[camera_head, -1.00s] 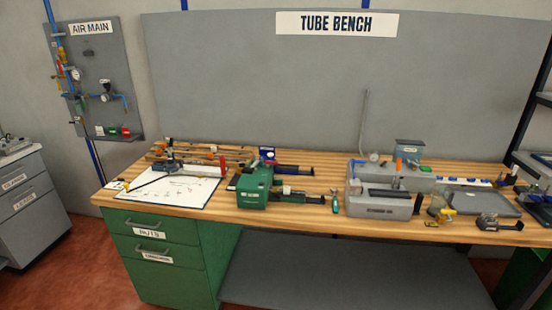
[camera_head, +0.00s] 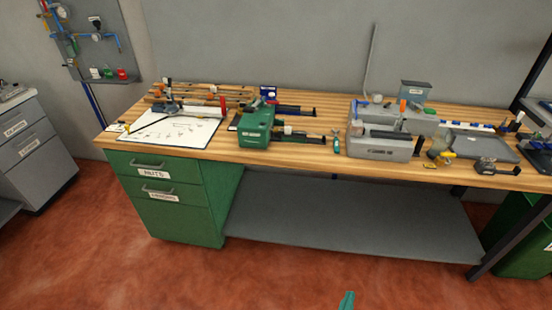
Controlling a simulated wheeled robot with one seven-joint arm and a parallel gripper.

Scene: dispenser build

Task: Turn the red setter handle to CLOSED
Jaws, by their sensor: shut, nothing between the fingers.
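An upright red piece (camera_head: 223,105) stands at the right end of a fixture on the white sheet (camera_head: 190,133) at the bench's left. An orange-red piece (camera_head: 402,105) stands on the grey machine (camera_head: 380,150) at right of centre. At this distance I cannot tell which is the setter handle, or read a CLOSED mark. A narrow teal tip at the bottom edge, apparently my gripper (camera_head: 347,300), is shut and empty, low in front of the bench. The rest of it is out of frame.
The wooden bench (camera_head: 300,163) holds a green machine (camera_head: 257,126), a grey tray (camera_head: 478,147) and small tools. A drawer cabinet (camera_head: 175,210) and lower shelf (camera_head: 340,225) are beneath. An air panel (camera_head: 90,40) hangs at left. The red floor in front is clear.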

